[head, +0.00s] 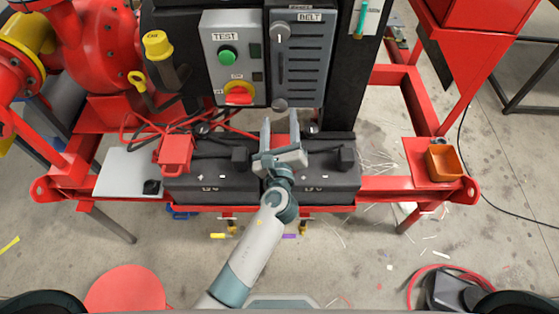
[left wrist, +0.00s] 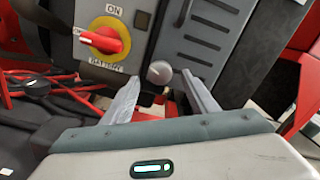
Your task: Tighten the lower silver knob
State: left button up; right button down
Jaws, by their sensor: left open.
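The lower silver knob (head: 279,104) is a small round grey knob at the bottom edge of the grey louvred BELT panel (head: 301,62). It also shows in the left wrist view (left wrist: 159,72). My left gripper (head: 280,117) is open and empty, its fingers pointing up at the knob. In the left wrist view the fingertips (left wrist: 161,82) lie on either side of the knob in the picture; I see no contact. An upper silver knob (head: 281,31) sits near the panel's top. My right gripper is out of view.
The TEST box (head: 227,20) with a green button (head: 228,53) and red battery switch (head: 238,95) stands left of the BELT panel. Black batteries (head: 215,187) lie below my gripper. A red frame surrounds them. An orange cup (head: 444,162) stands at right.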

pick_arm(q)
jog(key=s+b, duration=0.2)
jog(key=s, duration=0.9)
jog(key=shift+s+f, duration=0.1)
jog(key=shift+s, duration=0.15)
jog(key=shift+s+b, duration=0.4)
jog(key=shift+s, duration=0.5)
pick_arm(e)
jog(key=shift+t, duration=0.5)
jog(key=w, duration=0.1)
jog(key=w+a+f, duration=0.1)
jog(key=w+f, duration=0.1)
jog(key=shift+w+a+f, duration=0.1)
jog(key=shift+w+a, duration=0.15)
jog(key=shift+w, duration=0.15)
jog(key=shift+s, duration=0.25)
